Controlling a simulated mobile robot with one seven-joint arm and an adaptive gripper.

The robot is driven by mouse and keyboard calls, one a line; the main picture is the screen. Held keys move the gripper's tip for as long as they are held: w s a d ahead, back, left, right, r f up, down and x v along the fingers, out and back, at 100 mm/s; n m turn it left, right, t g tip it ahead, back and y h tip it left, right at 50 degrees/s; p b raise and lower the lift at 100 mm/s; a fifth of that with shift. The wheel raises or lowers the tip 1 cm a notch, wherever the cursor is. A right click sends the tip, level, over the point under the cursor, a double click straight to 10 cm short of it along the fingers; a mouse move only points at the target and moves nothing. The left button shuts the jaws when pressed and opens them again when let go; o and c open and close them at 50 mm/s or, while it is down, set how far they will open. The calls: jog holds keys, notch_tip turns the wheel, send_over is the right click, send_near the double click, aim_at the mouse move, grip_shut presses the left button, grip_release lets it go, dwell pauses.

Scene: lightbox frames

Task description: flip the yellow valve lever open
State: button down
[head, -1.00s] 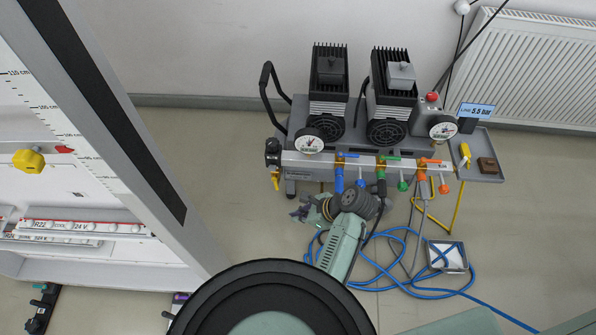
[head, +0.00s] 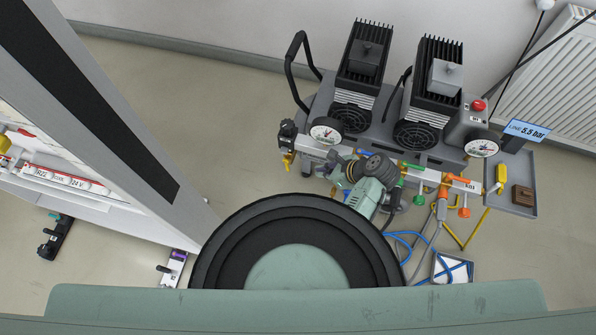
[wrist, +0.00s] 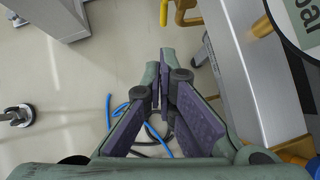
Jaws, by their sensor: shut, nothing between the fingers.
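The yellow valve lever (head: 287,158) hangs down at the left end of the silver manifold (head: 314,151), below the left gauge. In the wrist view a yellow lever-like part (wrist: 186,12) shows at the top, beyond my fingertips, beside the metal bar (wrist: 228,65). My gripper (head: 334,172) is in front of the left half of the manifold, to the right of the lever. In the wrist view my gripper (wrist: 167,58) is shut and empty, its fingertips apart from the yellow part.
Green (head: 404,170) and orange (head: 445,180) valves sit farther right on the manifold. Gauges, compressor motors (head: 365,60) and a grey side tray (head: 525,160) stand around it. Blue hose (head: 405,240) lies on the floor. Floor left of the lever is clear.

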jog(key=x, duration=1.5)
jog(key=shift+w+f, duration=0.2)
jog(key=shift+f, duration=0.05)
jog(key=shift+a, duration=0.15)
jog(key=shift+w+a+f+p, duration=0.2)
jog(key=shift+w+a+p, duration=0.1)
jog(key=shift+a, duration=0.25)
jog(key=v, duration=1.2)
jog(key=shift+s+d, duration=0.1)
jog(key=shift+s, duration=0.1)
